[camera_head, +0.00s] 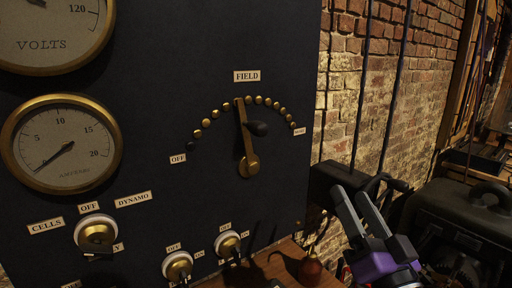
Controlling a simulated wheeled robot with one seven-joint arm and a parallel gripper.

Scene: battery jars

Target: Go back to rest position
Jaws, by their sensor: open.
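My gripper (350,194) is at the lower right, with two grey fingers pointing up and a purple part below them. The fingers are apart, with nothing visible between them. It is to the right of the dark panel (200,60), in front of the brick wall. On the panel, the FIELD lever (246,145) is a brass arm with a dark knob, pointing nearly straight up along an arc of brass studs. The rest of my arm is mostly out of frame.
Two brass-rimmed gauges (62,145) are on the panel's left side. Several white-based brass switches (97,232) line its lower edge. A wooden surface (262,262) lies below, with a wooden-handled object (310,270). Dark machinery (465,215) stands at right, near vertical pipes on the brick wall (350,75).

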